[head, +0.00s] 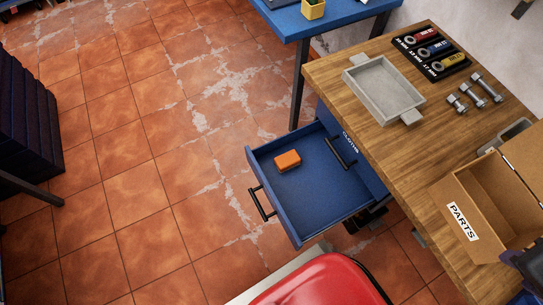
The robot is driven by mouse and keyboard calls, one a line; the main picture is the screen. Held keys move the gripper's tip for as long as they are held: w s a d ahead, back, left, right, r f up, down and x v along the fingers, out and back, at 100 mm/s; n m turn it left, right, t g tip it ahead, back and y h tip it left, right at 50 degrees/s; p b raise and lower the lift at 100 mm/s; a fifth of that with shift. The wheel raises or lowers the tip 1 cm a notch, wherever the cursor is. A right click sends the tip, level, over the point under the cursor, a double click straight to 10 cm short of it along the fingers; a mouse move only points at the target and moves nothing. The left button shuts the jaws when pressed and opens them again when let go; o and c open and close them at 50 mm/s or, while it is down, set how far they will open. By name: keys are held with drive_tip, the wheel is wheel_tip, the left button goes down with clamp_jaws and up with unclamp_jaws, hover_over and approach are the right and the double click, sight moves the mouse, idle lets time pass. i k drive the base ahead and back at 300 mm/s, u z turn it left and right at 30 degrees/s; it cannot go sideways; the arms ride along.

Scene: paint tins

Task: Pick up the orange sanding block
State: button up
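The orange sanding block (288,161) is a small bright orange block. It lies flat on the floor of an open blue drawer (312,212), towards the drawer's left side in the head view. The drawer is pulled out from under the wooden workbench (395,150) and has a black handle (262,204) on its front. Nothing covers the block.
A red rounded surface (320,284) fills the bottom centre. Tiled floor left of the drawer is clear.

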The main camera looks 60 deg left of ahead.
sight(284, 163)
drive_tip(key=u, duration=1.3)
drive_tip(key=k, duration=1.15)
drive_tip(key=u, duration=0.6)
drive_tip(key=i, duration=1)
drive_tip(key=z, duration=0.05)
